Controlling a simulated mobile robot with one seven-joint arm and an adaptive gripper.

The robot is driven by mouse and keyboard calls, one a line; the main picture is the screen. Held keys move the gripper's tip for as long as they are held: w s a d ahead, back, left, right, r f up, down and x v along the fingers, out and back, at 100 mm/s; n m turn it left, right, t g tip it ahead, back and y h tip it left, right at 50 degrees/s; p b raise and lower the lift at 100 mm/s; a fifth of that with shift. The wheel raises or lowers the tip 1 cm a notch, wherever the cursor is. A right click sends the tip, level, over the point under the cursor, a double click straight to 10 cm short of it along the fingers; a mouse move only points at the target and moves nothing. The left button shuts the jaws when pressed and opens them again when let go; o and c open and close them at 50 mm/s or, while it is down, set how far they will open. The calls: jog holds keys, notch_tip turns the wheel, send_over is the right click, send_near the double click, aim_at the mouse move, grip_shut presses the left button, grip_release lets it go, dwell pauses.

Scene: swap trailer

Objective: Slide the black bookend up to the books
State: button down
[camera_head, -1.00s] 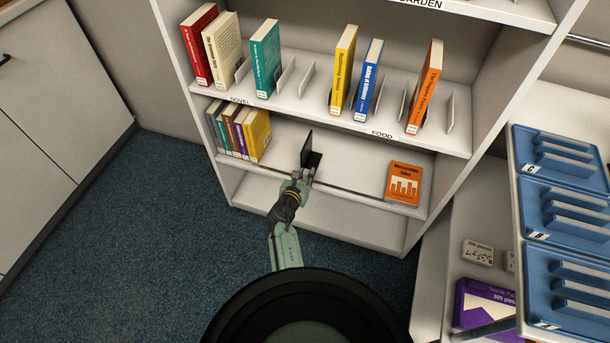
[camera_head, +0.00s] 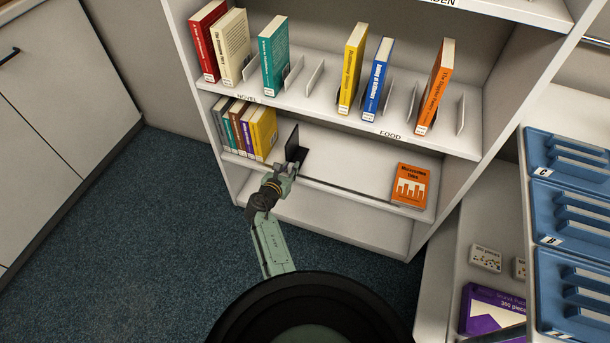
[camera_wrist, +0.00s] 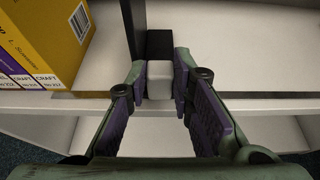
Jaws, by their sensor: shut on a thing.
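The black bookend (camera_head: 293,144) stands upright on the lower shelf, right of a row of several upright books (camera_head: 241,130). A clear gap lies between it and the yellow book (camera_head: 264,134) at the row's right end. My gripper (camera_head: 282,173) reaches in from the front and is shut on the bookend's front part. In the wrist view, my gripper's purple pads (camera_wrist: 160,84) close around a light block at the front of the black bookend (camera_wrist: 159,42). The yellow book (camera_wrist: 52,38) shows to the left there. The bookend's base is partly hidden by my gripper.
An orange book (camera_head: 411,185) lies flat at the right of the same lower shelf (camera_head: 350,165). The shelf between it and the bookend is bare. The upper shelf (camera_head: 330,120) holds several books and dividers. Blue trays (camera_head: 575,210) stand at the far right.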

jog(key=w+a, duration=0.1)
jog(key=a, duration=0.1)
jog(key=a+b, duration=0.1)
jog(key=a, duration=0.2)
jog(key=w+a, duration=0.1)
jog(key=a, duration=0.2)
jog(key=shift+w+a+b, duration=0.15)
jog(key=shift+w+b, duration=0.15)
jog(key=shift+b, duration=0.1)
jog(key=c, duration=1.4)
grip_release()
